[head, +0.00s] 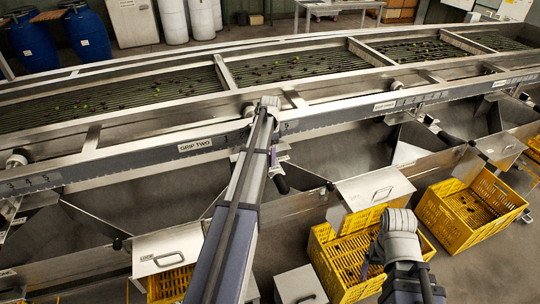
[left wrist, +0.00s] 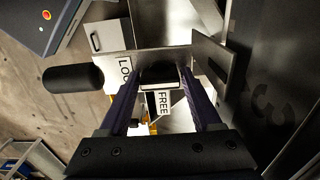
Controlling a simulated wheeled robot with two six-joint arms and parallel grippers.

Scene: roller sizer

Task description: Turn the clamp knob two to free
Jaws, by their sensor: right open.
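The clamp knob two is a dark piece (left wrist: 158,72) between the fingertips of my left gripper (left wrist: 163,75) in the left wrist view. A white FREE label (left wrist: 163,103) shows between the fingers, and a partly hidden label reading "LOC" (left wrist: 125,72) is left of them. My left gripper (head: 273,158) is at the front rail in the head view, largely hidden by my own arm. Whether its fingers press on the knob is unclear. My right gripper (head: 371,265) is open and empty above a yellow crate, only partly visible.
The rail carries a GRIP TWO label (head: 195,145). Yellow crates (head: 335,270) (head: 455,235) stand below the sizer. Blue drums (head: 85,38) are behind it.

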